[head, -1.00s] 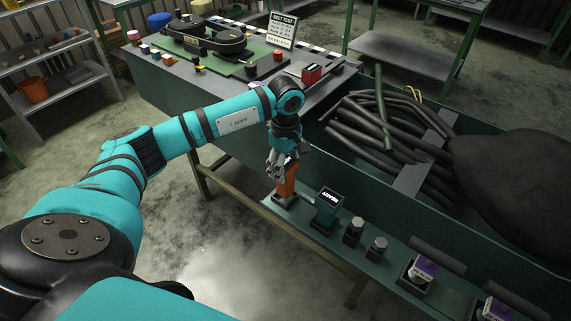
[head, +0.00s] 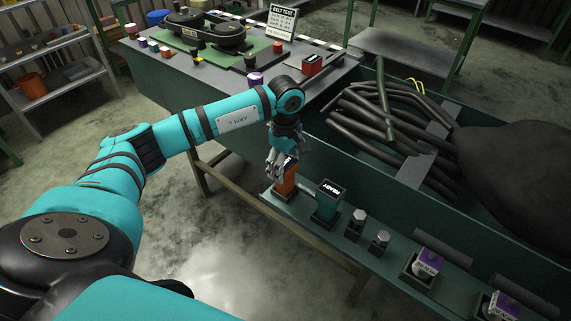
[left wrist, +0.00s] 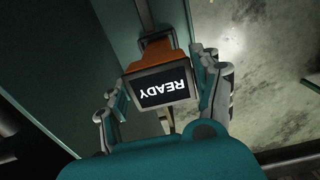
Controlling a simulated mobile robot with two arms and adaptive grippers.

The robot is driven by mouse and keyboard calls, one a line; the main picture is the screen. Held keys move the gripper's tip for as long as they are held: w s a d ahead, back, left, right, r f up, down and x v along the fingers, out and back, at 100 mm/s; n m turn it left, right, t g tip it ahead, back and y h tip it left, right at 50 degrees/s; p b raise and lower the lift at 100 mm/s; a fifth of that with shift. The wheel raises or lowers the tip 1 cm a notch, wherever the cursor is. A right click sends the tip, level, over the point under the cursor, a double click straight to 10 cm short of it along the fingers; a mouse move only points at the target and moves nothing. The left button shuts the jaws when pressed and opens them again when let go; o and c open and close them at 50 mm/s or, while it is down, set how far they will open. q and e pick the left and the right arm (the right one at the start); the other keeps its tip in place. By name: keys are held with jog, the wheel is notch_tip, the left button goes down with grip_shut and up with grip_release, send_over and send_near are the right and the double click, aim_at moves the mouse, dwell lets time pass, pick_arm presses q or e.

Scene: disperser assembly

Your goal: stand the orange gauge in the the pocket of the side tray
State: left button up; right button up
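The orange gauge (head: 287,180) stands upright at the left end of the side tray (head: 330,238), its foot at a dark pocket (head: 280,195). How deep it sits is hard to see. In the left wrist view its dark screen (left wrist: 164,91) reads READY, upside down. My left gripper (head: 276,164) is over the gauge's top. In the left wrist view its two fingers (left wrist: 158,78) stand on either side of the gauge's head, seemingly with small gaps, so it looks open. My right gripper is not in view.
A teal gauge (head: 327,203) with a READY screen stands just right of the orange one. Two dark posts with pale tops (head: 356,224) and purple-topped pieces (head: 429,262) follow along the tray. Behind is a green bin (head: 335,160) of black tubes.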

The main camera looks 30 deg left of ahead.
pick_arm(q)
jog(key=shift+o, duration=1.3)
jog(key=shift+s+f, duration=0.1)
notch_tip(320, 180, up, 12)
